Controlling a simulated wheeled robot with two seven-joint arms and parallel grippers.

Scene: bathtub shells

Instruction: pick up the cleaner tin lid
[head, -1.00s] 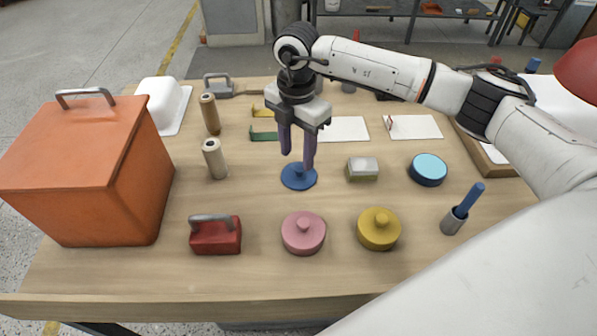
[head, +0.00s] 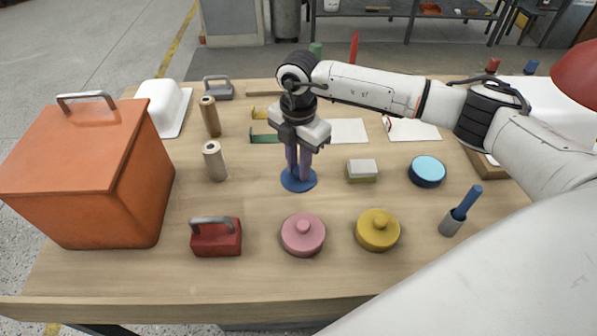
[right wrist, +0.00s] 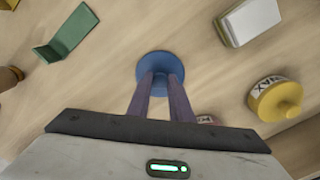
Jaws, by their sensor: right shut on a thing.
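The cleaner tin lid, a flat blue disc (head: 291,186), lies on the table near the middle. My right gripper (head: 299,176) points down over it, its purple fingers shut on the lid's knob, which they mostly hide. In the right wrist view the blue lid (right wrist: 157,61) sits at the fingertips, against the wood. I see no clear gap between lid and table. An open round blue tin (head: 428,171) with a light blue top face stands to the right. My left gripper is not in view.
A sponge-like block (head: 362,171) is close on the right. A pink lidded tin (head: 303,235) and a yellow lidded tin (head: 378,231) stand in front. A beige cylinder (head: 215,162) and a red handled block (head: 217,238) are left, beyond them an orange box (head: 80,170).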

